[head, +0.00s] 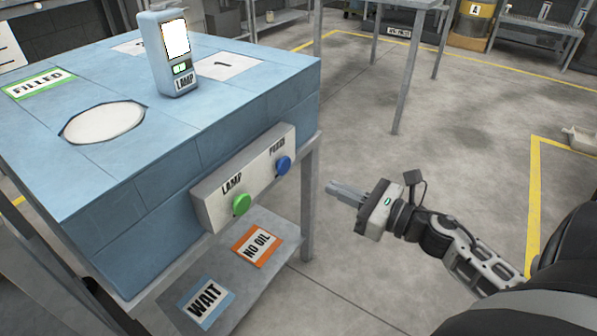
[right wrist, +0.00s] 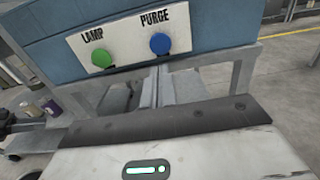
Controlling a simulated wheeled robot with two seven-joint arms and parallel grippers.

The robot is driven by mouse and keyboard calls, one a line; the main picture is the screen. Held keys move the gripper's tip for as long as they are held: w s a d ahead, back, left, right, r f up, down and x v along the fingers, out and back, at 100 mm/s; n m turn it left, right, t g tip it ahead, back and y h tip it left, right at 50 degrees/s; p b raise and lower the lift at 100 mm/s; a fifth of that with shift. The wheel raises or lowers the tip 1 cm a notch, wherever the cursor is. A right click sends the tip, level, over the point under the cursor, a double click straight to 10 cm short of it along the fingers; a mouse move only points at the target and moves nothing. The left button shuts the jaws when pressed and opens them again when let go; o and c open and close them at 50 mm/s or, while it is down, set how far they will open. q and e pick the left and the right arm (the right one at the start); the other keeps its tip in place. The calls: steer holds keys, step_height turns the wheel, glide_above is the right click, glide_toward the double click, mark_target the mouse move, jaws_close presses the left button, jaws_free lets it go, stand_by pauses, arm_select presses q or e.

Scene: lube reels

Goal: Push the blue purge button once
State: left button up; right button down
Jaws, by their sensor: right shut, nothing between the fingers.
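The blue purge button (head: 283,165) sits at the right end of a pale panel (head: 213,204) on the front of the blue bench. It also shows in the right wrist view (right wrist: 160,43), under the word PURGE. A green lamp button (head: 241,204) is to its left on the same panel, and it shows in the right wrist view too (right wrist: 102,57). My right gripper (head: 330,188) is shut and empty. It is to the right of the blue button and apart from it, with its fingers pointing left. My left gripper is not in view.
A lamp unit (head: 180,82) with a lit white screen stands on the blue bench top (head: 75,130). The floor right of the bench is clear around my right gripper.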

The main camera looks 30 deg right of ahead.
mark_target(286, 167)
steer(key=x, duration=0.9)
steer(key=shift+w+a, duration=0.15)
steer(key=shift+w, duration=0.2)
